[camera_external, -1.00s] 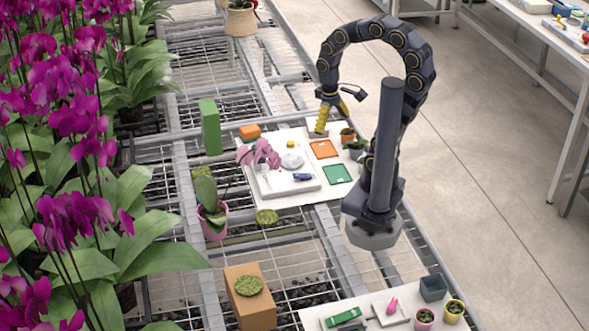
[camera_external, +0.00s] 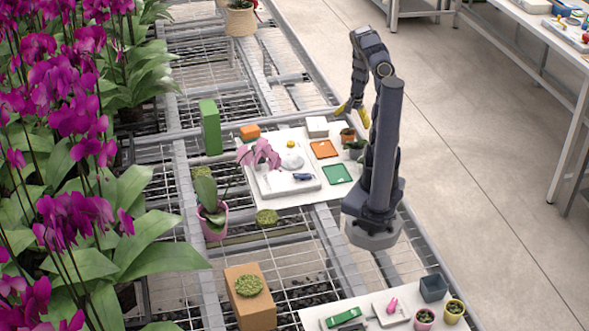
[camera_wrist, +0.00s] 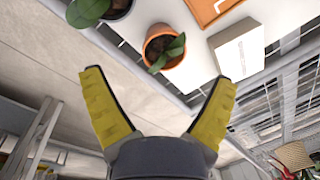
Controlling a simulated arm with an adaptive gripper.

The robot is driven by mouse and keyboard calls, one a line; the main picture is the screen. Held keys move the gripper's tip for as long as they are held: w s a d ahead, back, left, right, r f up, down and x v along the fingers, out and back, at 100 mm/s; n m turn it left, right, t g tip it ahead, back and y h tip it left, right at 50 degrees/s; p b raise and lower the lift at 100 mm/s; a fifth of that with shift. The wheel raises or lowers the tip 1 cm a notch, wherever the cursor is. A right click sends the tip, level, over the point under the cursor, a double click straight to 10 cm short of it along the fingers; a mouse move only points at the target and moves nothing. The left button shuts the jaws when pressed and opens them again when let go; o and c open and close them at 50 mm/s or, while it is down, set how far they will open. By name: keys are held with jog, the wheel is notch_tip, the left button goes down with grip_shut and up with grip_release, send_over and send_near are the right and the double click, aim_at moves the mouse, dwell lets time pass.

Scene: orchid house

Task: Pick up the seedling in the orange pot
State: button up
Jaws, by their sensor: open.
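The orange pot (camera_wrist: 160,57) with a small green-leaved seedling (camera_wrist: 167,52) stands near the edge of the white board in the wrist view. It also shows in the external view as a small orange pot (camera_external: 347,135) at the board's right side. My gripper (camera_wrist: 158,84) is open and empty, its two yellow fingers spread wide on either side of the pot in the picture. In the external view my gripper (camera_external: 353,112) hangs just above and beyond the pot, apart from it.
A white box (camera_external: 317,127) stands left of the orange pot, and another potted plant (camera_external: 355,148) stands close on the near side. An orange square tray (camera_external: 323,149) and a green one (camera_external: 337,174) lie on the white board (camera_external: 290,202). Open floor (camera_external: 470,130) lies right.

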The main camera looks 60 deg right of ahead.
aim_at(347, 135)
jog(key=f, duration=0.2)
jog(key=w+f, duration=0.1)
jog(key=f, duration=0.4)
jog(key=shift+w+a+f, duration=0.15)
jog(key=shift+a+f, duration=0.05)
jog(key=shift+f, duration=0.1)
jog(key=c, duration=1.2)
